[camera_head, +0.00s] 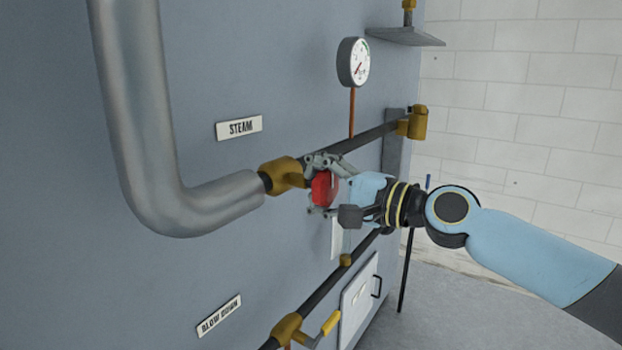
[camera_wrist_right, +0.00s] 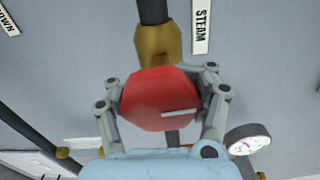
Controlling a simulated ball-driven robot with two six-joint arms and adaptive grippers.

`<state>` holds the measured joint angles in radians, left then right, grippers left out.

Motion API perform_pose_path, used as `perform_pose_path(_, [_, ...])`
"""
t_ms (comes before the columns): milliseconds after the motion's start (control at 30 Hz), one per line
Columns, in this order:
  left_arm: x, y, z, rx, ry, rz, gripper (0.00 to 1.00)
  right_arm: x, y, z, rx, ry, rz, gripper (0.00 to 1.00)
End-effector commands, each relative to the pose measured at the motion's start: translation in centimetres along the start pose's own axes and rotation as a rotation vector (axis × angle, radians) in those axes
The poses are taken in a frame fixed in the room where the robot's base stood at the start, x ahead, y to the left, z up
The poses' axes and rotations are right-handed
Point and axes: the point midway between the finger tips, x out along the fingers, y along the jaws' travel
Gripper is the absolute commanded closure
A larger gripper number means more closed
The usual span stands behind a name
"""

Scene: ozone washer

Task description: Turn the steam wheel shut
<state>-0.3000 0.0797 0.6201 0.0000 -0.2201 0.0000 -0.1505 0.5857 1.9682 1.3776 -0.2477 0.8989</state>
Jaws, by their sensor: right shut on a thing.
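The red steam wheel (camera_head: 324,188) sits on a brass valve (camera_head: 284,174) on the pipe, to the right of and below the STEAM label (camera_head: 239,127). My right gripper (camera_head: 318,184) is shut on the wheel, its fingers on opposite sides of the rim. In the right wrist view the wheel (camera_wrist_right: 160,98) fills the space between the fingers, with the brass valve body (camera_wrist_right: 158,45) behind it. A pale line shows on the wheel's face. The head view hides part of the wheel behind the fingers. My left gripper is not in view.
A large grey pipe (camera_head: 150,140) bends in from the left. A gauge (camera_head: 353,62) stands above the thin pipe. Below are a yellow lever (camera_head: 330,323), a BLOW DOWN label (camera_head: 219,315) and a white door (camera_head: 359,303). Free floor lies at right.

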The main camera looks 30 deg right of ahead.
Motion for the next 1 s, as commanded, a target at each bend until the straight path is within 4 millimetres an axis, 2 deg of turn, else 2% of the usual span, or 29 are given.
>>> perform_pose_path(233, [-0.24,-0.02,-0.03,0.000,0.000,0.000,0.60,-0.10,0.42,-0.01,0.066,0.000,0.008,0.99])
perform_pose_path(700, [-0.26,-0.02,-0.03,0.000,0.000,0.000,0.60,-0.10,0.45,-0.03,0.080,0.001,0.008,0.99])
perform_pose_path(733, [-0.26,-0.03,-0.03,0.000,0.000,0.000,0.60,-0.10,0.45,-0.03,0.080,0.001,0.008,0.63])
perform_pose_path(1000, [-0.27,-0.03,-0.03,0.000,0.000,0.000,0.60,-0.05,0.26,-0.03,0.076,0.001,0.004,0.28])
